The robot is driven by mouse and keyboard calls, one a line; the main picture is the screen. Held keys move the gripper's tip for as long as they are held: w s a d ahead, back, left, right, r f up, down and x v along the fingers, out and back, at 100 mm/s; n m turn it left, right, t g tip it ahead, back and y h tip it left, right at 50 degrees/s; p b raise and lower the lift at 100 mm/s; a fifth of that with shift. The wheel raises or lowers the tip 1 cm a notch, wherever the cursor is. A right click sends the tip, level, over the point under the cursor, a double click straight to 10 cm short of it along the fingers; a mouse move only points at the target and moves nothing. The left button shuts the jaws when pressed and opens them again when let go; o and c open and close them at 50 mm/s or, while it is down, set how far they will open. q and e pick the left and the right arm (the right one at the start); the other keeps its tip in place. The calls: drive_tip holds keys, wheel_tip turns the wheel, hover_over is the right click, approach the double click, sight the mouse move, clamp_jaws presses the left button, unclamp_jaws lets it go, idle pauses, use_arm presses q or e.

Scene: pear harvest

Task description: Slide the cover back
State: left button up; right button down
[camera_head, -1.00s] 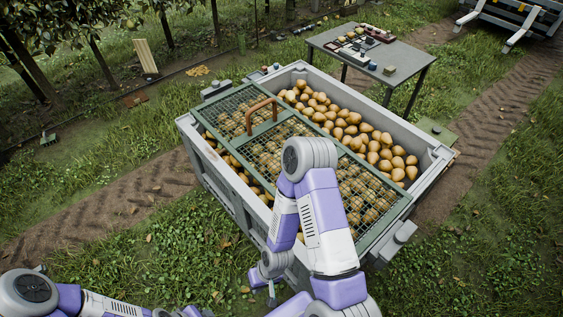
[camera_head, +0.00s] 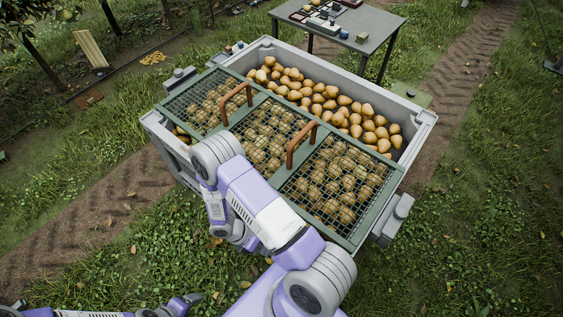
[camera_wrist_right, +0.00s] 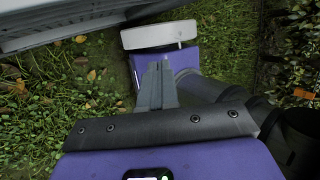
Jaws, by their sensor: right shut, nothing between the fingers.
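The cover (camera_head: 232,129) is a green-framed wire mesh panel with two brown handles, a left one (camera_head: 235,101) and a right one (camera_head: 301,144). It lies over the near part of a grey crate (camera_head: 427,128) full of pears. Pears show through the mesh and lie uncovered along the far side. My right arm passes in front of the cover's near side. Its gripper (camera_wrist_right: 155,85) is shut and empty over grass beside the crate, away from the handles. My left gripper (camera_head: 185,303) is low at the bottom edge, too small to read.
A grey table (camera_head: 375,38) with small items stands behind the crate. A grey block (camera_head: 398,212) sticks out at the crate's right end. In the right wrist view, the crate's side (camera_wrist_right: 75,25) is at the upper left. Grass around the crate is mostly clear.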

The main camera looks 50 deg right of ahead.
drive_tip(key=w+d+r+n+t+h, duration=0.1)
drive_tip(key=w+d+n+h, duration=0.3)
drive_tip(key=w+d+r+n+t+h+b, duration=0.1)
drive_tip(key=w+d+r+n+t+h, duration=0.1)
drive_tip(key=w+d+n+h, duration=0.2)
drive_tip(key=w+d+r+n+t+h, duration=0.1)
drive_tip(key=w+d+r+n+h, duration=0.1)
drive_tip(key=w+d+n+h, duration=0.2)
drive_tip(key=shift+w+d+r+n+t, duration=0.1)
drive_tip(key=shift+w+d+n+t, duration=0.15)
drive_tip(key=shift+d+n, duration=0.55)
drive_tip(key=w+r+n+t+h, duration=0.3)
drive_tip(key=n, duration=0.1)
drive_tip(key=b, duration=0.3)
approach(288, 155)
drive_tip(key=d, duration=0.7)
drive_tip(key=shift+w+r, duration=0.1)
drive_tip(key=shift+w, duration=0.2)
drive_tip(key=shift+w, duration=0.1)
